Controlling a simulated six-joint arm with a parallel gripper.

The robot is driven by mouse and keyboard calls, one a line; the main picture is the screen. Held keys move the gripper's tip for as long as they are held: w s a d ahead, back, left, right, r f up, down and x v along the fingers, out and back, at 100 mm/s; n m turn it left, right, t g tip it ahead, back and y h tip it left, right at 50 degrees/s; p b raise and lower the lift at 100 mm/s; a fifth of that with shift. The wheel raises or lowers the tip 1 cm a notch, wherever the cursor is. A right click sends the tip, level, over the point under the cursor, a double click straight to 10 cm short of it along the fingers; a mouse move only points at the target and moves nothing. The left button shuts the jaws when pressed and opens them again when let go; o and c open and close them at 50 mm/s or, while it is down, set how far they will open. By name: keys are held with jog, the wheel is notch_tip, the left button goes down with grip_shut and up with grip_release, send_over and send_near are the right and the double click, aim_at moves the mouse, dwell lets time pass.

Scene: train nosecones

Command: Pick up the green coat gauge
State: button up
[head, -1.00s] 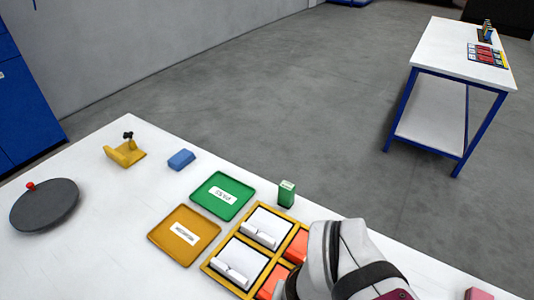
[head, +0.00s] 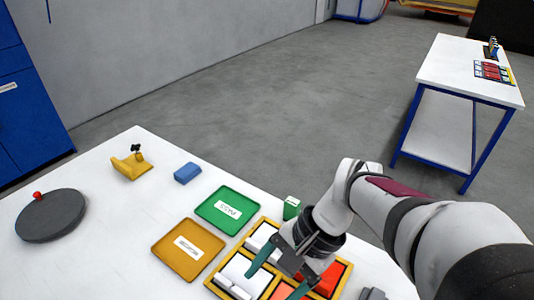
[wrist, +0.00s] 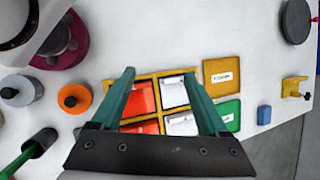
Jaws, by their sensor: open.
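A small upright green box with a pale label (head: 291,208), which looks like the green coat gauge, stands on the white table behind the divided yellow tray, near the green tray's right corner. In the wrist view I cannot make it out; my gripper's body may hide it. My gripper (head: 276,281) is open and empty, fingers pointing down over the yellow divided tray. It is nearer the front than the green box and apart from it. In the wrist view its two teal fingers (wrist: 158,77) spread over the tray's compartments.
The divided tray (wrist: 163,73) holds red and white pieces. A green tray (head: 227,226), an amber tray (head: 165,251), a blue block (head: 187,173) and a grey disc (head: 50,214) lie to the left. The wrist view shows a green-handled tool (wrist: 25,157) and round parts.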

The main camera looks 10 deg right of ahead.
jog(key=w+d+f+m+t+y, duration=0.1)
jog(key=w+d+f+m+y, duration=0.2)
jog(key=w, duration=0.5)
jog(key=m+t+y, duration=0.1)
jog(key=m+t, duration=0.8)
jog(key=m, duration=0.4)
send_near(299, 208)
jog(key=x, duration=1.2)
jog(key=shift+w+a, duration=0.15)
jog(key=shift+w, duration=0.05)
grip_shut()
